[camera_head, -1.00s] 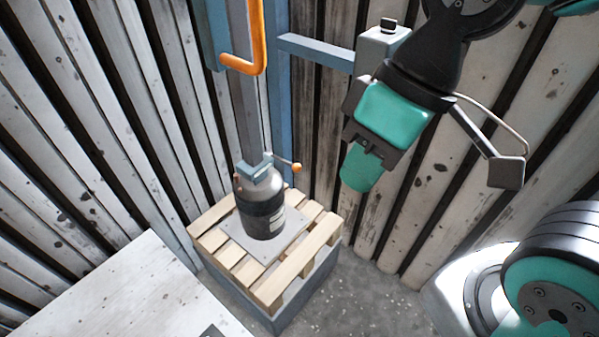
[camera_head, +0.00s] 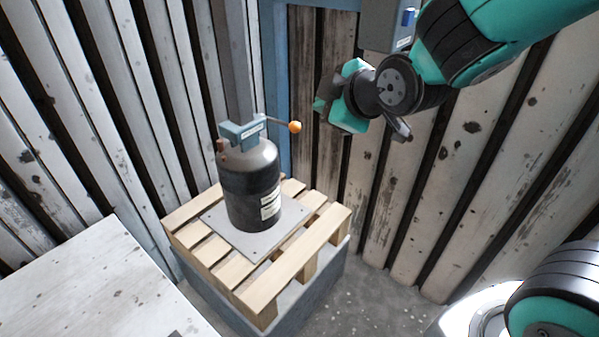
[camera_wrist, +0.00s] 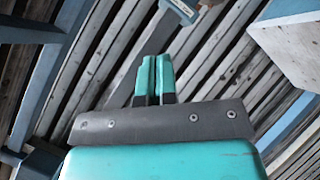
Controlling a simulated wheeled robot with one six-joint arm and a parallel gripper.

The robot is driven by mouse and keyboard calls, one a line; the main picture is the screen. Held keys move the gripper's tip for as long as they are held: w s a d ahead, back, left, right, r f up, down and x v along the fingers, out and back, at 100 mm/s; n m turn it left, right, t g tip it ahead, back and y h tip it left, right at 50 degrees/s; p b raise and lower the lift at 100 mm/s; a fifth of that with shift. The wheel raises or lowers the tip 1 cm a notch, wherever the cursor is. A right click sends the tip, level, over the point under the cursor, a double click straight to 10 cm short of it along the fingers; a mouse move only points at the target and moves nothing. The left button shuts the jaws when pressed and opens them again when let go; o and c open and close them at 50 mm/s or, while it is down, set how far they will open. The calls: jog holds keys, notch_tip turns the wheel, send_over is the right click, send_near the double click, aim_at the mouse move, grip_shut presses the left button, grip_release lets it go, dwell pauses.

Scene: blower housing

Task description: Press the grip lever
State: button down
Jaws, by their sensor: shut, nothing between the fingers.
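The grip lever (camera_head: 281,123) is a thin rod with an orange ball at its end. It sticks out to the right from the blue-grey head (camera_head: 243,131) on top of a dark grey cylinder (camera_head: 250,190). The cylinder stands upright on a plate. My gripper (camera_head: 318,104) is up and to the right of the orange ball, apart from it in the picture. In the wrist view my gripper's teal fingers (camera_wrist: 155,78) are shut together with nothing between them. Part of a blue-grey piece with a label shows at the top of the wrist view; I cannot tell what it is.
The plate (camera_head: 216,221) lies on a wooden pallet (camera_head: 284,268) on a grey base. A white worn tabletop (camera_head: 95,285) is at the lower left. Slatted walls stand behind, with a blue post (camera_head: 272,60) close by. Grey floor (camera_head: 375,290) is clear at right.

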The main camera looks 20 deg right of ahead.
jog(key=w+d+f+n+t+y+b, duration=0.1)
jog(key=f+n+t+y+b, duration=0.1)
jog(key=f+n+b, duration=0.6)
jog(key=w+f+n+t+y+b, duration=0.2)
jog(key=f+n+t+b, duration=0.3)
jog(key=b, duration=0.8)
jog(key=w+d+f+n+t+y+b, duration=0.1)
jog(key=f+n+t+y+b, duration=0.2)
jog(key=f+n+b, duration=0.8)
jog(key=shift+w+d+f+n+t+b, duration=0.3)
jog(key=shift+f+t, duration=0.2)
jog(key=shift+f, duration=0.35)
jog(key=shift+r, duration=0.1)
jog(key=s+d+r+p+x, duration=0.1)
jog(key=p+x, duration=0.5)
jog(key=x, duration=0.6)
jog(key=shift+w+r, duration=0.25)
jog(key=shift+r, duration=0.6)
jog(key=shift+r, duration=0.1)
